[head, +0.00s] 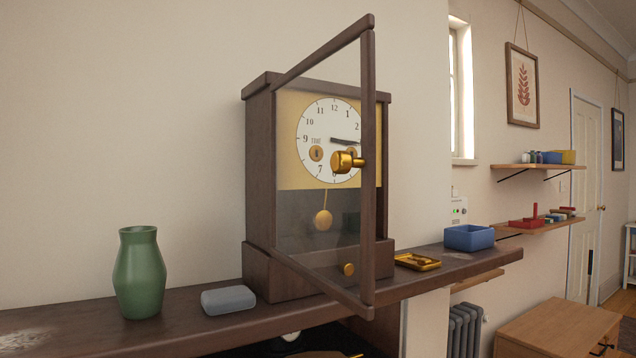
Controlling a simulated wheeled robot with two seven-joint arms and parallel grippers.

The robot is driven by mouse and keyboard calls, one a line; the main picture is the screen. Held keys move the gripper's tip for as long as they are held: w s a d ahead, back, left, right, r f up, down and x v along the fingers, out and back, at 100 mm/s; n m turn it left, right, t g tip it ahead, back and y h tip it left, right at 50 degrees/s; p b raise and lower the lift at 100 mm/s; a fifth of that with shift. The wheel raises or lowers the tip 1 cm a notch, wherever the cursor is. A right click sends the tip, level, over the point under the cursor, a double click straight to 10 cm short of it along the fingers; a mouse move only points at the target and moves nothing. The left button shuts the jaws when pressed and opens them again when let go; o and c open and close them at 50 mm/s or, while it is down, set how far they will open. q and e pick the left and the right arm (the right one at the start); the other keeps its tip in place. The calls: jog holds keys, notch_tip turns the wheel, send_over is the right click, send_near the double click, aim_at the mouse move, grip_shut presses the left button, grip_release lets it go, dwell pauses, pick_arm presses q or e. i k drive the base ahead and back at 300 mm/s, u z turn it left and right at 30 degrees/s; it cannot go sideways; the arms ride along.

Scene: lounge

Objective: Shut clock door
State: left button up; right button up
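A dark wooden clock (262,185) stands on a dark wooden shelf. Its white dial (318,125) and brass pendulum (323,219) show inside the case. The clock door (368,215), a dark frame with a clear pane, stands open and swings out toward me, its free edge in front of the case's right side. A brass knob (341,161) shows at the door's free edge, overlapping the dial in the picture. A small brass knob (348,269) shows low on the clock. Neither of my grippers is in view.
On the shelf (90,325), a green vase (139,275) and a grey box (228,299) stand left of the clock. A brass tray (417,262) and a blue box (468,238) are to its right. A wooden cabinet (560,325) stands at lower right.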

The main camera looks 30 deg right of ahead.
aim_at(341, 161)
jog(key=z, duration=1.6)
jog(key=k, duration=0.9)
jog(key=u, duration=1.6)
